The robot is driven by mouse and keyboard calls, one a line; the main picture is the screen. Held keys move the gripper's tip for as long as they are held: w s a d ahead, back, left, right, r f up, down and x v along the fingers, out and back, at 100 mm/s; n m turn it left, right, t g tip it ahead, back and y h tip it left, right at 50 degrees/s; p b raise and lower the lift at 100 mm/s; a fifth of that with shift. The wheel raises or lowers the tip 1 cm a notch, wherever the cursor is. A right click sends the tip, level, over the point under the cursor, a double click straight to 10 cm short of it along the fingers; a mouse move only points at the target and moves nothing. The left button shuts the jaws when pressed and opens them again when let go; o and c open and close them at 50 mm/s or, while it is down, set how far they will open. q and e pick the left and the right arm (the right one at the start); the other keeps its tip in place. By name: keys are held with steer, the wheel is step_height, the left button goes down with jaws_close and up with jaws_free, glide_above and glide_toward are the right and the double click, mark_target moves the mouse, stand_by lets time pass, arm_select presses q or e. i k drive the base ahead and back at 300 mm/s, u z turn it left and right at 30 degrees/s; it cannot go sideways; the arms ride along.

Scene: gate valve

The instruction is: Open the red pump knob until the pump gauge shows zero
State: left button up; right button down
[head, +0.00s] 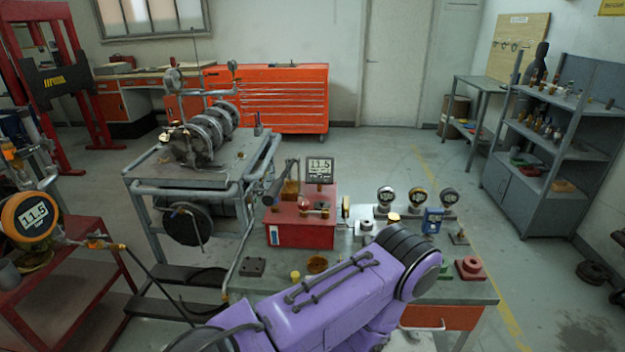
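The red pump box (303,232) stands on the workbench near the middle of the head view. A square display (320,170) on its top reads about 11.5. Small fittings (314,209) sit on the box, but I cannot tell for sure which one is the knob. A large round orange gauge (30,215) at the far left also reads 11.5. One of my purple arms crosses the bench in front of the pump and hides part of the bench. Neither gripper shows, and no hand is seen touching the pump.
Several small dial gauges (418,198), a blue fitting (432,221) and a red block (469,267) stand on the bench at right. A grey metal cart (185,180) with flanged pipework is behind left. Shelves (550,150) stand at right. The floor between is clear.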

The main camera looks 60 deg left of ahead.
mark_target(303, 204)
steer(key=k, duration=0.5)
steer(key=u, duration=0.7)
